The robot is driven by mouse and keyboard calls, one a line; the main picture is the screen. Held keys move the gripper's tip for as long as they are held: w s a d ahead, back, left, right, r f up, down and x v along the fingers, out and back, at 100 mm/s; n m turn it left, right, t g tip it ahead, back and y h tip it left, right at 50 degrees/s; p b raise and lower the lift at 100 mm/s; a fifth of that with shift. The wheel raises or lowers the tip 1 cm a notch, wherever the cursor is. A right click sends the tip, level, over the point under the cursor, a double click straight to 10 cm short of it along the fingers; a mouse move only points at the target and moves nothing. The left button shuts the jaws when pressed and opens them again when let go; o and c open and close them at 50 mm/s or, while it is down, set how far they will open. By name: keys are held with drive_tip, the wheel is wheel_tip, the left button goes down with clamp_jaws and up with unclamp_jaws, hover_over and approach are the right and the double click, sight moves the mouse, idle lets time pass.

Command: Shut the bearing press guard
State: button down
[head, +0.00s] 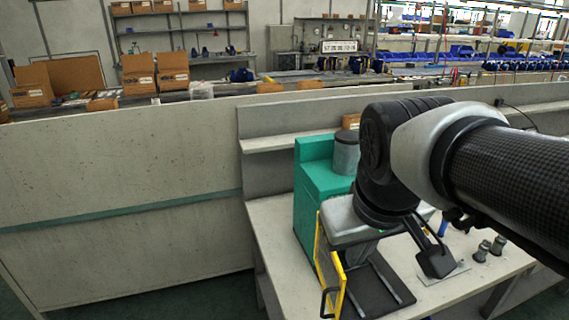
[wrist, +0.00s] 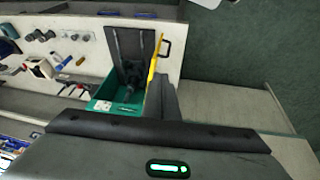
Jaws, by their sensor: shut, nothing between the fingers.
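The bearing press is a green machine (head: 312,205) with a grey cylinder on top; its green body also shows in the wrist view (wrist: 118,106). Its guard, a yellow-framed panel (head: 329,262), stands upright along the left side of the dark press bed. In the wrist view the guard (wrist: 153,76) is nearly edge-on. Its black handle (head: 326,302) sticks out near the end away from the green body. My gripper (head: 357,254) is shut and empty, pointing down above the bed, close to the guard's inner side in the picture. Contact cannot be told; its fingertips are partly hidden.
The press stands on a pale bench (head: 270,232) with a low back wall. Small grey metal parts (head: 487,248) stand to the right. A long grey partition (head: 120,190) fills the left. Floor is clear in front of the bench.

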drive_tip(key=w+a+f+n+g+h+b, duration=0.1)
drive_tip(key=w+a+f+n+g, duration=0.2)
drive_tip(key=w+a+f+n, duration=0.35)
drive_tip(key=w+a+f+n+g+h+b, duration=0.1)
drive_tip(key=w+a+f+n+g+b, duration=0.2)
drive_tip(key=w+f, duration=0.55)
drive_tip(key=s+d+f+p, duration=0.1)
drive_tip(key=s+d+f, duration=0.3)
drive_tip(key=f, duration=0.6)
drive_tip(key=shift+d+n, duration=0.35)
drive_tip(key=shift+d, duration=0.5)
drive_tip(key=shift+s+d+r, duration=0.1)
